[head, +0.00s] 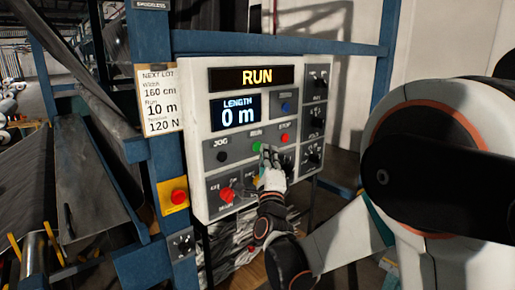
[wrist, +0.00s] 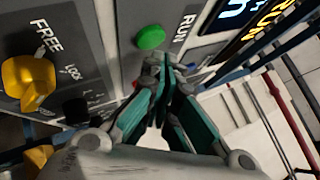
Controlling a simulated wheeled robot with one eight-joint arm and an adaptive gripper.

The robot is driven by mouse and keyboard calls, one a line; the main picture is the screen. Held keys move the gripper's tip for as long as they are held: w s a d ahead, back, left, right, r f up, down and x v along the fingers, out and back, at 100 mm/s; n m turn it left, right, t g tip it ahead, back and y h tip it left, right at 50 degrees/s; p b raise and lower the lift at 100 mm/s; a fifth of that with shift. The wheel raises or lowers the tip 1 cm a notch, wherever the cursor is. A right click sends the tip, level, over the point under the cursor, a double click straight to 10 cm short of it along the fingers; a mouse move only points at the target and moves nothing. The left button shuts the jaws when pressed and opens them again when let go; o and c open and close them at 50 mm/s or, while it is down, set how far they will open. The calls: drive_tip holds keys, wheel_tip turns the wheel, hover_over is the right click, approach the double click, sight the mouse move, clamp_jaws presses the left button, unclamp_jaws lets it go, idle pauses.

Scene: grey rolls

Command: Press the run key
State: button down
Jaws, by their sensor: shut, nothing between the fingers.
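The run key is a round green button (head: 257,147) under the label RUN on the grey control panel (head: 203,195). In the wrist view the green button (wrist: 150,37) shows whole, just beyond my fingertips. My gripper (head: 266,153) is shut and empty, its tips right by the green button and a little to its right in the head view. In the wrist view the closed tips of my gripper (wrist: 158,62) are close to the button; I cannot tell whether they touch the panel. The top display (head: 257,77) reads RUN, and the length screen (head: 235,114) reads 0 m.
A black JOG button (head: 222,157) sits left of the green one, a red STOP button (head: 284,138) right, and a blue button (head: 286,107) above. A red knob (head: 227,195) sits lower left. A yellow knob (wrist: 28,80) is left in the wrist view. A red emergency button (head: 179,196) is on the post.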

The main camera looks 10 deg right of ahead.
drive_tip(key=shift+s+d, duration=0.1)
drive_tip(key=s+d, duration=0.1)
drive_tip(key=s, duration=0.1)
drive_tip(key=s+d, duration=0.1)
drive_tip(key=s, duration=0.1)
drive_tip(key=shift+d, duration=0.3)
idle(0.7)
